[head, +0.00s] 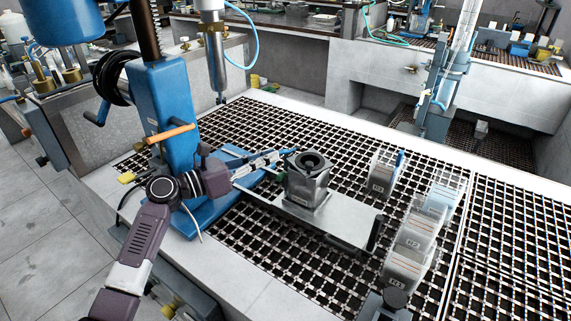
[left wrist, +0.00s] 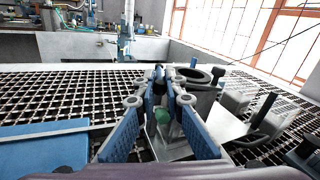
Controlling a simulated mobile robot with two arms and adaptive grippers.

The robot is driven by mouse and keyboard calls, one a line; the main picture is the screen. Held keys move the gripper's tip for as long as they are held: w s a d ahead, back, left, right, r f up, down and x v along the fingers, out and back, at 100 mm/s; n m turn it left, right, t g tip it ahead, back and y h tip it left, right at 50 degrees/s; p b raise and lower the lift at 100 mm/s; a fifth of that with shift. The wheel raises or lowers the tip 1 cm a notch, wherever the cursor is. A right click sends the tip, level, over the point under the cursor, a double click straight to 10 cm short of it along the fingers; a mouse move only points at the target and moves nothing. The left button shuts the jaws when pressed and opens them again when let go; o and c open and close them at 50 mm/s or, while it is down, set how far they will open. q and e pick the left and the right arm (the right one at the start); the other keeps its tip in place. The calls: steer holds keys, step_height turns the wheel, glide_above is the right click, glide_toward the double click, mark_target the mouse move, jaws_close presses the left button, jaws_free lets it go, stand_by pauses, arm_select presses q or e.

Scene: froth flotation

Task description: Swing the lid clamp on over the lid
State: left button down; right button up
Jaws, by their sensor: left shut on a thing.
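A grey metal cell (head: 307,190) stands on a flat steel plate, with a dark round lid (head: 311,162) on top. The lid also shows in the left wrist view (left wrist: 197,76), just right of the fingertips. My left gripper (head: 285,156) reaches in from the left, its fingertips beside the lid's left edge at about its height. In the left wrist view its blue-padded fingers (left wrist: 166,73) converge and are shut on a small part, which I take for the lid clamp. The fingers mostly hide the clamp, and I cannot tell how far it lies over the lid. My right gripper is not in view.
A blue stand (head: 170,100) rises behind my left arm. A steel plate (head: 345,224) extends right from under the cell, with a dark handle at its end. Labelled clear containers (head: 412,245) stand on the grating to the right. Open grating lies behind the cell.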

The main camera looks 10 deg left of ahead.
arm_select(q)
steer(key=shift+f, duration=0.1)
steer(key=c, duration=2)
jaws_free()
steer(key=v, duration=1.2)
steer(key=shift+a, duration=0.1)
steer(key=shift+c, duration=0.4)
